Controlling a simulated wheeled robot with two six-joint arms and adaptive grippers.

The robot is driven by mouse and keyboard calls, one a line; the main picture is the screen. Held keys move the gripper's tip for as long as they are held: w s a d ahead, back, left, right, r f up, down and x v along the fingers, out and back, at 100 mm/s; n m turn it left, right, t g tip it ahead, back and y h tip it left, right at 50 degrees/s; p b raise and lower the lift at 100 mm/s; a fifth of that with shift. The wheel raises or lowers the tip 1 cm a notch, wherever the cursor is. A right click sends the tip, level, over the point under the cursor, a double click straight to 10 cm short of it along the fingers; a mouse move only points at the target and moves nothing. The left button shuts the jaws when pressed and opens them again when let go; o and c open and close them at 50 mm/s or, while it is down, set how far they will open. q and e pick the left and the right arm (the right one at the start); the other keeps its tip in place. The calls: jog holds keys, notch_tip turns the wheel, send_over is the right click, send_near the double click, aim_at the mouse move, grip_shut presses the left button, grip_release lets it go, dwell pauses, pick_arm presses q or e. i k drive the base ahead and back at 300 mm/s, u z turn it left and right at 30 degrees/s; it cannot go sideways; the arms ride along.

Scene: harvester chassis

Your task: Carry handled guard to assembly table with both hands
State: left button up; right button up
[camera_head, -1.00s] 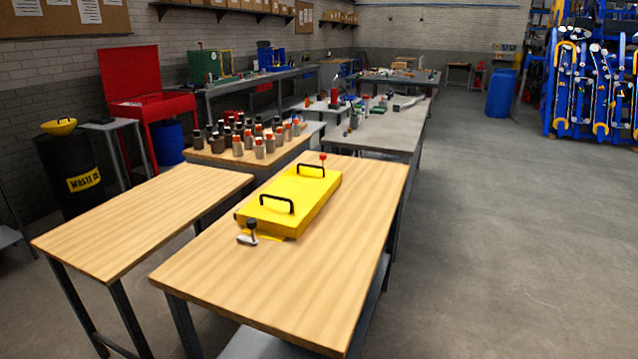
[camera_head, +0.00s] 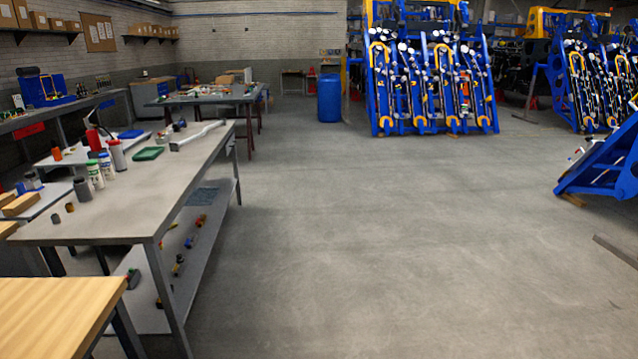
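The yellow guard with its two black handles is out of view now. Only a corner of the wooden table (camera_head: 55,315) that it lay on a second ago shows at the bottom left. Neither of my grippers is in view. I cannot tell which table is the assembly table.
A grey workbench (camera_head: 125,205) with bottles and small parts stands at the left. Another table (camera_head: 205,97) and a blue barrel (camera_head: 330,98) are farther back. Blue racks (camera_head: 430,85) stand at the back, and a blue frame (camera_head: 605,165) at the right. The middle floor is clear.

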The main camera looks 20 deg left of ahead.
aim_at(153, 185)
jog(key=i, duration=1.4)
jog(key=u, duration=4.1)
jog(key=i, duration=1)
